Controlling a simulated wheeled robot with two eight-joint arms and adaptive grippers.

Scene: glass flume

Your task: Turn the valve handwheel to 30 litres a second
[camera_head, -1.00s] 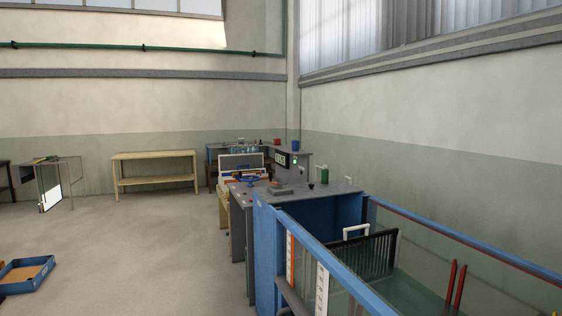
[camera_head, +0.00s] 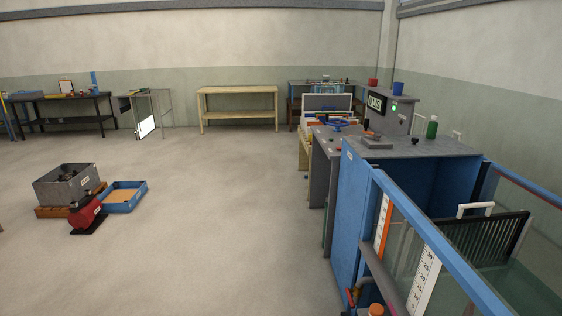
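The digits are too small to read surely. A green light shows beside the display. Neither of my grippers is in view.
The blue-framed glass flume (camera_head: 430,240) fills the right foreground. A grey bin (camera_head: 66,185), a red machine (camera_head: 87,215) and a blue tray (camera_head: 123,197) stand on the floor at left. A wooden bench (camera_head: 237,92) is at the back wall. The middle floor is clear.

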